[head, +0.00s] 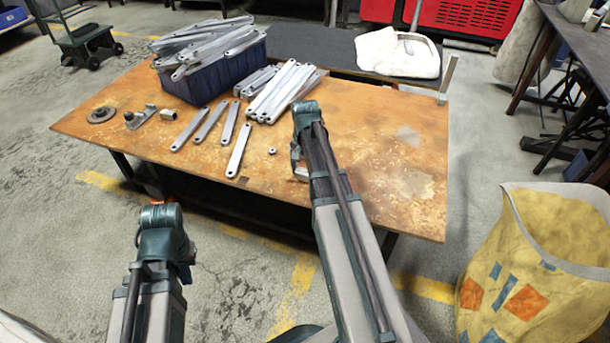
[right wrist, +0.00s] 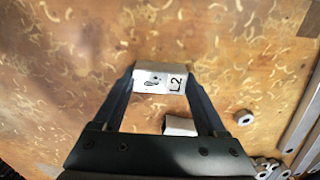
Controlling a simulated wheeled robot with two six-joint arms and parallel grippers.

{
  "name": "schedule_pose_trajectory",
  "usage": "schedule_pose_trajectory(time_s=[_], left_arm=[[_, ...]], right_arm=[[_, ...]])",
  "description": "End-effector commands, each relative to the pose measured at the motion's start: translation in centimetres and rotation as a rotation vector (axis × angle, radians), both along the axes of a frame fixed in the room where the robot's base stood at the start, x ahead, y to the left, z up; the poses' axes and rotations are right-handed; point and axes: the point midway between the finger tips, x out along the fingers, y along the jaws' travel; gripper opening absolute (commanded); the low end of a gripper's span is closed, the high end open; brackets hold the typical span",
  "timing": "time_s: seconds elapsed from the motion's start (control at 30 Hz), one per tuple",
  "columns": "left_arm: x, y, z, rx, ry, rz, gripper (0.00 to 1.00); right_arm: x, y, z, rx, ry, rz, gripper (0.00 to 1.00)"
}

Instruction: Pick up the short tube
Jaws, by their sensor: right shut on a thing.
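A short pale tube (right wrist: 160,80) with a printed face marked L2 sits between the fingertips of my right gripper (right wrist: 158,84) in the right wrist view. The gripper is shut on it. In the head view my right gripper (head: 299,165) is over the front part of the table, with a bit of the pale tube (head: 301,173) showing beside it; I cannot tell its height. A second pale piece (right wrist: 180,125) shows between the fingers, nearer the palm in the picture. My left gripper (head: 158,203) is in front of the table, its fingers hidden.
A worn orange table (head: 415,215) carries a blue crate (head: 205,85) full of brackets, a bracket stack (head: 285,92), loose bracket strips (head: 238,150), a small nut (head: 272,150), another small tube (head: 168,114) and a round disc (head: 102,114). The table's right side is clear.

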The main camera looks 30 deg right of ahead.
Motion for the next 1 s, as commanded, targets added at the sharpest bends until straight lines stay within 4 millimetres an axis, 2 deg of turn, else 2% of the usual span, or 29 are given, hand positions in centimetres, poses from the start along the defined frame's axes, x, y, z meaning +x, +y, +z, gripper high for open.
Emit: schedule_pose_trajectory(time_s=[0.37, 0.67, 1.0], left_arm=[[0.0, 0.0, 0.7, 0.001, 0.0, 0.001, 0.0], [0.0, 0.1, 4.1, 0.005, 0.0, 0.007, 0.0], [0.0, 0.1, 4.3, 0.006, 0.0, 0.009, 0.0]], right_arm=[[0.0, 0.0, 0.6, 0.0, 0.0, 0.0, 0.17], [0.0, 0.0, 4.1, 0.0, 0.0, 0.0, 0.17], [2.6, 7.1, 4.3, 0.0, 0.0, 0.005, 0.17]])
